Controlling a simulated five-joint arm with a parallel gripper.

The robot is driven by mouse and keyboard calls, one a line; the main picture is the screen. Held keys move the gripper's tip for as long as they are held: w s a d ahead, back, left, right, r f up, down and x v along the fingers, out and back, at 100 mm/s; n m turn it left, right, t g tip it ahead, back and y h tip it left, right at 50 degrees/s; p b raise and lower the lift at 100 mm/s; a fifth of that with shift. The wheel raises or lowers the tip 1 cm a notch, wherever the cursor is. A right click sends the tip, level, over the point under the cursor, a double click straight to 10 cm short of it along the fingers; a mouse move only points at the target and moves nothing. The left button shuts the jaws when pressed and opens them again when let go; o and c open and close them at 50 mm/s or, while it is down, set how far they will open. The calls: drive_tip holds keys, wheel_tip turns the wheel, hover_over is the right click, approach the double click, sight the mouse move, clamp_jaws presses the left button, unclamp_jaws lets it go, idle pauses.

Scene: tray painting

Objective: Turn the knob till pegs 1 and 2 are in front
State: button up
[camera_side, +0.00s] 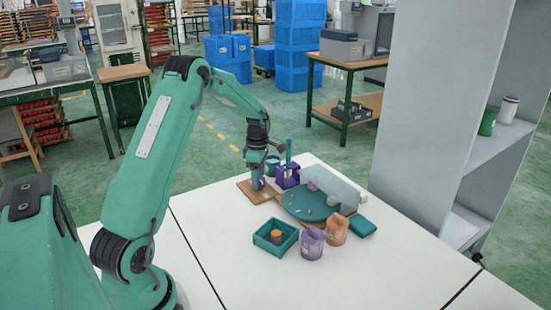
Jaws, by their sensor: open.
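A teal round turntable (296,207) lies on the white table, with several tiny pale pegs on it. The numbers on the pegs are too small to read. A pale upright panel (337,186) crosses it, and part of the disc behind is hidden. A wooden board (262,196) is at its left. A small purple piece, which may be the knob (262,183), shows on the board at my gripper's tip. My gripper (258,181) points down there and is open. I cannot tell whether its fingers are around the knob or only beside it.
A purple holder (288,178) with a teal upright tool stands just right of my gripper. The table's near part is clear.

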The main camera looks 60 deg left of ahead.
wheel_tip(320, 180, up, 7)
drive_tip(key=shift+r, duration=0.15)
idle(0.4)
drive_tip(key=shift+d+r, duration=0.15)
drive_tip(key=s+d+r+m+t, duration=0.1)
drive_tip(key=s+d+r+m, duration=0.3)
drive_tip(key=d+r+m, duration=0.4)
drive_tip(key=s+d+r+m+t, duration=0.25)
drive_tip(key=d+r+m, duration=0.25)
drive_tip(key=d, duration=0.4)
drive_tip(key=s+d+m+t, duration=0.2)
drive_tip(key=s+d+m, duration=0.9)
drive_tip(key=s+m, duration=0.3)
drive_tip(key=shift+s, duration=0.3)
